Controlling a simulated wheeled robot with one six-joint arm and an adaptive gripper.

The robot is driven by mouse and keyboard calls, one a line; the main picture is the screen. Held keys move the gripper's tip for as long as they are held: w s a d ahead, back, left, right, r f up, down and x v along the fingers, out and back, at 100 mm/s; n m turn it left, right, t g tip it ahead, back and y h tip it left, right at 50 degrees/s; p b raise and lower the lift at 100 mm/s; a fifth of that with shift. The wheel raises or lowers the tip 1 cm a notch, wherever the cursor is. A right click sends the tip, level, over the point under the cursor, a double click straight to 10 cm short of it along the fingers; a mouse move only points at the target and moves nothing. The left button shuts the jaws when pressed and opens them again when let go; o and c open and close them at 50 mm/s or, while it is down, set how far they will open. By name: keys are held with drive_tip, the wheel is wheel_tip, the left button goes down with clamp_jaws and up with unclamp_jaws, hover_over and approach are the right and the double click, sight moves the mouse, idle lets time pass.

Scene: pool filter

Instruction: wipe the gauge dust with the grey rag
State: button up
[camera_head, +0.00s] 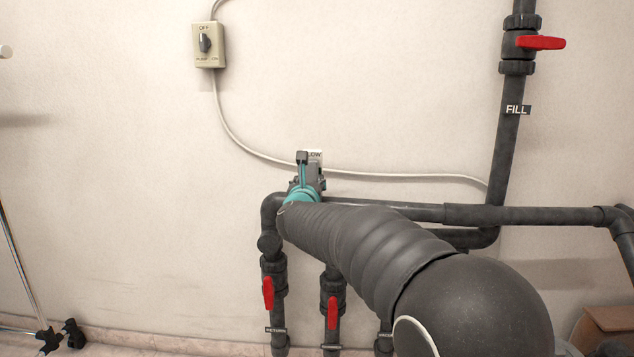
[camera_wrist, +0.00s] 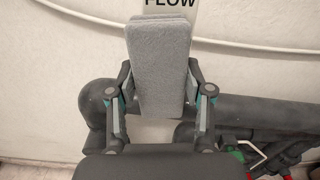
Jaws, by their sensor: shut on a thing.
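My gripper (camera_wrist: 158,112) is shut on a grey rag (camera_wrist: 159,60), a flat padded block, in the wrist view. The rag stands out past the fingertips and is just below a white label reading "FLOW" (camera_wrist: 165,4). In the head view my gripper (camera_head: 306,178) is at the wall above the horizontal pipe, mostly behind my arm. Part of the label (camera_head: 315,156) shows there. The gauge and its dust are not visible; the rag and gripper cover that area. I cannot tell whether the rag touches anything.
A dark horizontal pipe (camera_head: 400,211) runs along the wall. Red-handled valves (camera_head: 268,292) sit on pipes below it. The fill pipe (camera_head: 509,150) stands at right with a red handle (camera_head: 541,43). A switch box (camera_head: 209,46) and white cable (camera_head: 240,143) are on the wall.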

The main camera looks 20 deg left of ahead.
drive_tip(key=shift+s+a+f, duration=0.15)
drive_tip(key=shift+a+f, duration=0.05)
drive_tip(key=shift+a, duration=0.55)
drive_tip(key=shift+r+p, duration=0.3)
drive_tip(key=shift+r, duration=0.45)
drive_tip(key=shift+w+d+b, duration=0.3)
drive_tip(key=shift+d+b, duration=0.55)
drive_tip(key=shift+d, duration=0.25)
drive_tip(key=shift+w+d+b, duration=0.25)
drive_tip(key=shift+d+b, duration=0.6)
drive_tip(key=shift+d, duration=0.2)
drive_tip(key=shift+s+b, duration=0.1)
drive_tip(key=shift+b, duration=0.2)
drive_tip(key=shift+s+a+p, duration=0.2)
drive_tip(key=shift+a+p, duration=0.15)
drive_tip(key=shift+a, duration=0.7)
drive_tip(key=shift+s+a+p, duration=0.2)
drive_tip(key=shift+a+p, duration=0.15)
drive_tip(key=shift+a, duration=0.7)
